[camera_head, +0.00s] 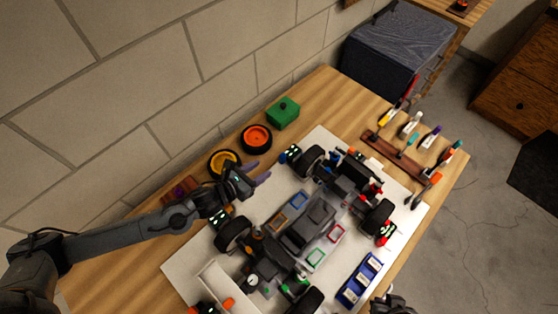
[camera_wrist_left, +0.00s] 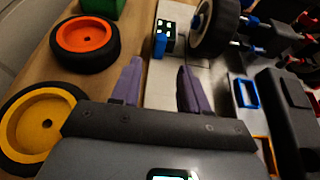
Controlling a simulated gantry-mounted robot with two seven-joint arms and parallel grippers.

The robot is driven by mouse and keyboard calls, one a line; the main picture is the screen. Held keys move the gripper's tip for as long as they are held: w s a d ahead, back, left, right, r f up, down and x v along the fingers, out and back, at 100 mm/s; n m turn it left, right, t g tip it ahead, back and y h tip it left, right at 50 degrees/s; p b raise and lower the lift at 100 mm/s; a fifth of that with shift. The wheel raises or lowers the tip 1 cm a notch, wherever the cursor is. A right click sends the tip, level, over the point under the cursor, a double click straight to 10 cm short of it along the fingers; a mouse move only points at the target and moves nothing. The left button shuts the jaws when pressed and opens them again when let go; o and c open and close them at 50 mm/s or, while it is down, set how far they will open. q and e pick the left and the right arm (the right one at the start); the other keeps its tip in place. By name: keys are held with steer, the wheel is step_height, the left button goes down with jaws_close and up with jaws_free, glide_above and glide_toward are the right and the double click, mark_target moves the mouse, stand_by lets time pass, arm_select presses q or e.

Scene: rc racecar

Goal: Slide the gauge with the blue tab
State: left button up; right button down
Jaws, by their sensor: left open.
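The gauge with the blue tab (camera_head: 291,153) is a small dark block with lit dots, beside the upper-left wheel of the racecar (camera_head: 310,220). In the left wrist view the gauge (camera_wrist_left: 171,37) stands just beyond my fingertips, its blue tab (camera_wrist_left: 159,46) on its near left side. My left gripper (camera_head: 258,172) is open and empty, its purple fingers pointing toward the gauge. In the left wrist view the gripper (camera_wrist_left: 160,68) shows a gap between its fingers, and they appear apart from the tab. A dark part at the bottom edge may be my right gripper (camera_head: 392,304); its jaws are unclear.
An orange-rimmed wheel (camera_head: 257,139), a yellow-rimmed wheel (camera_head: 223,163) and a green box (camera_head: 283,113) stand along the wall side. Similar gauges sit near the other car wheels. A blue tray (camera_head: 360,280) lies lower right; a tool rack (camera_head: 400,155) stands upper right.

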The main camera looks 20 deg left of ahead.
mark_target(280, 158)
arm_select(q)
steer(key=x, duration=0.9)
steer(key=shift+w+d, duration=0.1)
steer(key=shift+d, duration=0.1)
steer(key=shift+f, duration=0.1)
jaws_close()
